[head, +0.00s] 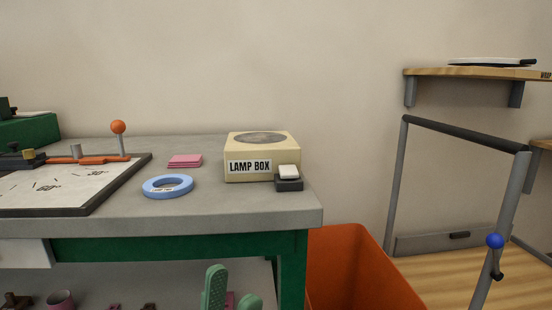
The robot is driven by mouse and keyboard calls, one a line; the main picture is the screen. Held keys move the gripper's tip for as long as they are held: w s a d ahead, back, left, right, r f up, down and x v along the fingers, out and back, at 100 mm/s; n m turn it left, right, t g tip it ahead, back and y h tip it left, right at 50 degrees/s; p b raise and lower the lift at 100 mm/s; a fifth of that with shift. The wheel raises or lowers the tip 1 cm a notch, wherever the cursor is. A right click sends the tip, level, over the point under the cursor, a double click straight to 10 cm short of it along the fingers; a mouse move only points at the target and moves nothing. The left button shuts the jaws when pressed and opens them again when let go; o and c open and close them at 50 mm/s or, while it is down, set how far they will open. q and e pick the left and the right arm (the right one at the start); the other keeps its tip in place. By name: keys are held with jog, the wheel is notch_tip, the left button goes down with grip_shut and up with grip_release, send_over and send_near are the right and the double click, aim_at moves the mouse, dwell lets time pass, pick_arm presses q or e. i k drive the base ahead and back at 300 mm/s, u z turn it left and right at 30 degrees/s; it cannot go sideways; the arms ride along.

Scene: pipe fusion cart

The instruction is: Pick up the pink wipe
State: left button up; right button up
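The pink wipe (185,161) lies flat on the grey worktop, behind the blue tape ring (168,187) and left of the lamp box (262,157). It looks like a small folded stack with nothing on top. My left gripper (233,284) shows only its green ridged fingertips at the bottom edge, below the worktop's front edge. The fingers stand apart, well below and in front of the wipe. A bit of pink shows behind them, too hidden to identify. My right gripper is out of view.
A small dark block with a white top (289,178) stands before the lamp box. A framed angle board (75,190) with an orange-knobbed lever (118,128) fills the left. An orange bin (350,265) and a cart handle (465,135) stand right. Worktop around the wipe is clear.

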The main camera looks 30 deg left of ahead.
aim_at(190, 161)
jog(key=z, duration=1.25)
jog(key=k, duration=1)
jog(key=u, duration=1.35)
jog(key=i, duration=0.4)
